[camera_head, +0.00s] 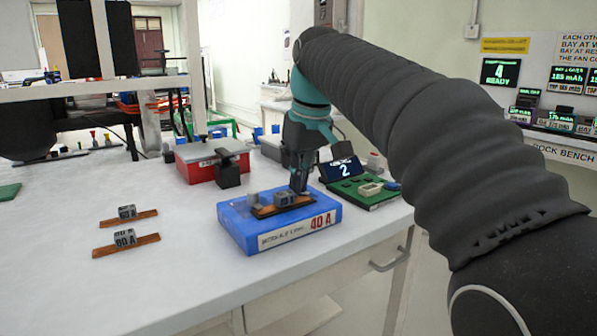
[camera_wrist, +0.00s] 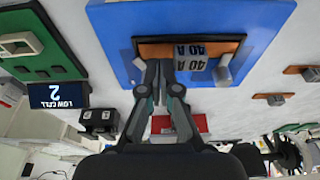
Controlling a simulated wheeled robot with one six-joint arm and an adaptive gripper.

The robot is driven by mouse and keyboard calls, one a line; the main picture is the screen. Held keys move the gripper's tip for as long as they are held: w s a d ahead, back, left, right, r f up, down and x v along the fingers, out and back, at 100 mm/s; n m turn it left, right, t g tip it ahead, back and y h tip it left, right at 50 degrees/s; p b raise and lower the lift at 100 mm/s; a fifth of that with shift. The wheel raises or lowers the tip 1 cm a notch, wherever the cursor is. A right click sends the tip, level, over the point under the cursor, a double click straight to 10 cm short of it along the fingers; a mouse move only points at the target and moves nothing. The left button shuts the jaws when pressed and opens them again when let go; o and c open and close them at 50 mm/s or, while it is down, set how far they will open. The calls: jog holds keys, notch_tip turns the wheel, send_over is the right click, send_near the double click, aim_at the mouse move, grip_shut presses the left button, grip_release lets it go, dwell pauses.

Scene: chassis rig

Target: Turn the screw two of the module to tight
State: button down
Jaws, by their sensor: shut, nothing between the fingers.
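The blue module (camera_head: 232,222), labelled 40 A, stands on the white bench, and its blue top (camera_wrist: 115,40) fills the upper wrist view. A copper strip (camera_head: 264,211) with a grey 40 A fuse (camera_head: 284,199) lies on it; the fuse also shows in the wrist view (camera_wrist: 191,57). One grey screw (camera_head: 253,199) stands at the strip's left end; it also shows in the wrist view (camera_wrist: 225,70). My gripper (camera_head: 299,188) is shut, pointing down at the strip's right end, and its fingers (camera_wrist: 160,66) hide whatever is there. I cannot tell whether they touch a screw.
Two spare fuses on copper strips lie on the bench at left, one nearer (camera_head: 125,240) and one farther (camera_head: 127,212). A red box (camera_head: 196,164) and a black clamp-like block (camera_head: 229,172) stand behind the module. A green board (camera_head: 375,197) with a display reading 2 (camera_head: 343,169) is close at right.

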jog(key=shift+r, duration=2.8)
jog(key=shift+w+d+f+b, duration=0.25)
jog(key=shift+f+b, duration=0.05)
jog(key=shift+f, duration=0.7)
jog(key=shift+w+d+f+b, duration=0.25)
jog(key=shift+f, duration=0.8)
jog(key=shift+w+d+f+b, duration=0.25)
jog(key=shift+f+b, duration=0.05)
jog(key=shift+f, duration=0.7)
jog(key=shift+a, duration=0.1)
